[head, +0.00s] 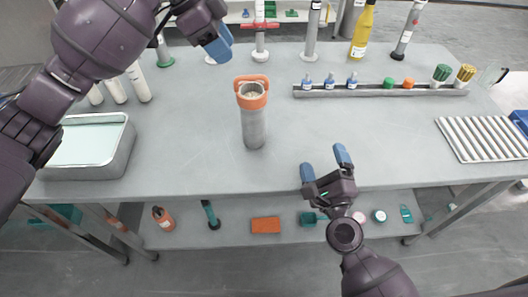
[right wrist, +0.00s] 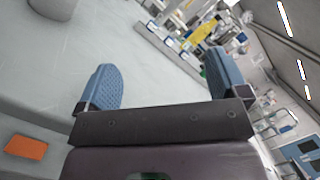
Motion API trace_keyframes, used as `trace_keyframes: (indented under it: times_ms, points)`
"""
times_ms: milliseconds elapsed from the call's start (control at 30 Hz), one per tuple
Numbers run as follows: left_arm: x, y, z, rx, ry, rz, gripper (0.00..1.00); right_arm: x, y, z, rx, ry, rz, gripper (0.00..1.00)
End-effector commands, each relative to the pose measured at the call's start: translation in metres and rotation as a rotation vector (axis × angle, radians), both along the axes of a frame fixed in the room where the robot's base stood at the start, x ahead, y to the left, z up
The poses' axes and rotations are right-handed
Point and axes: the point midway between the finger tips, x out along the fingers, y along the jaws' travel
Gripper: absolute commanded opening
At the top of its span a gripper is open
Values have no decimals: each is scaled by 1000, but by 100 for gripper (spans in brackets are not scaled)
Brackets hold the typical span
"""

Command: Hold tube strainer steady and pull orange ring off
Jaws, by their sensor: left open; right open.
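The tube strainer (head: 253,128) is a grey cylinder standing upright on the table. The orange ring (head: 252,94), with a loop handle, sits around its top. My left gripper (head: 220,44) is open and empty, behind and to the left of the strainer's top, apart from it. My right gripper (head: 325,170) is open and empty by the table's front edge, to the right of the strainer and apart from it. Its two blue fingers also show spread in the right wrist view (right wrist: 160,88), with nothing between them; the strainer is not clearly seen there.
A metal tray (head: 120,160) stands at the left. A grey rack (head: 430,92) with small bottles and caps lies at the back right, a ribbed tray (head: 485,138) at the far right. A yellow bottle (head: 362,32) stands behind. The table around the strainer is clear.

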Motion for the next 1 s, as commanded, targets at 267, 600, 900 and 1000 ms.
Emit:
trace_keyframes:
  times_ms: [267,600,900,1000]
  points:
    - [0,0,0,0,0,0,43,27,67,-1,498,117,108,92]
    - [0,0,0,0,0,0,43,39,124,-9,849,281,176,92]
    - [0,0,0,0,0,0,43,54,134,-10,890,305,183,92]
    - [0,0,0,0,0,0,43,68,138,-9,890,305,183,92]
